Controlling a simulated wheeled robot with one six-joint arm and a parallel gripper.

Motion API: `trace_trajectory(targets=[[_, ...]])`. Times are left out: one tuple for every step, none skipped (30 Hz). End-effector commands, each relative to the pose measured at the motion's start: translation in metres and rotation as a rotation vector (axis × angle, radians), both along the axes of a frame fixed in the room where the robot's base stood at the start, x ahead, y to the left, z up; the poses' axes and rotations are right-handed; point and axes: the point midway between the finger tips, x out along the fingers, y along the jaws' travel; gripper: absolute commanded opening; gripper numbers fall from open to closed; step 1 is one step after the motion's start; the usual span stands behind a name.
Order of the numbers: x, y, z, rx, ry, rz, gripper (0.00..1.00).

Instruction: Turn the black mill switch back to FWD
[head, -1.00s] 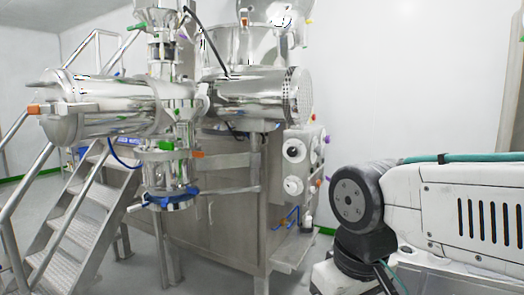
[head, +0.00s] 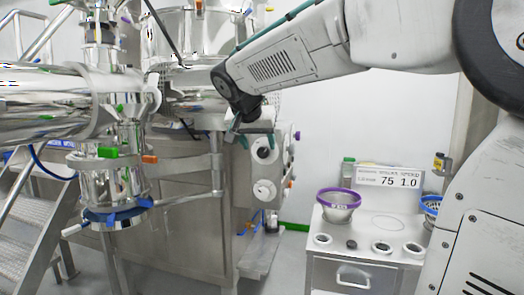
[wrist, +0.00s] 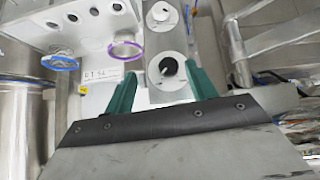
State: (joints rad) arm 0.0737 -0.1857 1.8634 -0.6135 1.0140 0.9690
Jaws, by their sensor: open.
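A black round knob with a light pointer mark sits in a white round housing (head: 263,153) on the side of the steel machine. It looks like the mill switch; no FWD lettering can be read. In the wrist view the black knob (wrist: 168,69) appears between the two green fingers of my gripper (wrist: 161,72). The pointer slants, but its setting cannot be told. My gripper (head: 254,137) is open and empty, in front of the machine's side near the knob. Contact with the knob does not show.
A second white round fitting (head: 264,190) is below the housing. Metal stairs (head: 30,225) are at left.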

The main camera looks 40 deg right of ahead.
Motion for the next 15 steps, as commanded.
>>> trace_trajectory(targets=[[0.013,-0.006,0.006,-0.008,-0.028,-0.022,0.56],[0.018,-0.008,0.009,-0.011,-0.043,-0.034,0.56],[0.023,-0.011,0.011,-0.015,-0.057,-0.045,0.56],[0.025,-0.013,0.011,-0.016,-0.064,-0.052,0.56],[0.028,-0.015,0.011,-0.018,-0.068,-0.055,0.56],[0.03,-0.018,0.009,-0.018,-0.071,-0.059,0.56],[0.032,-0.02,0.007,-0.018,-0.072,-0.06,0.56],[0.034,-0.023,0.004,-0.017,-0.072,-0.061,0.56],[0.036,-0.027,-0.001,-0.017,-0.071,-0.061,0.56],[0.037,-0.03,-0.005,-0.017,-0.071,-0.062,0.56],[0.04,-0.033,-0.009,-0.017,-0.071,-0.061,0.56],[0.043,-0.037,-0.014,-0.017,-0.07,-0.063,0.56],[0.045,-0.04,-0.017,-0.017,-0.07,-0.062,0.56],[0.047,-0.042,-0.02,-0.017,-0.071,-0.061,0.56],[0.049,-0.045,-0.024,-0.017,-0.07,-0.061,0.56]])
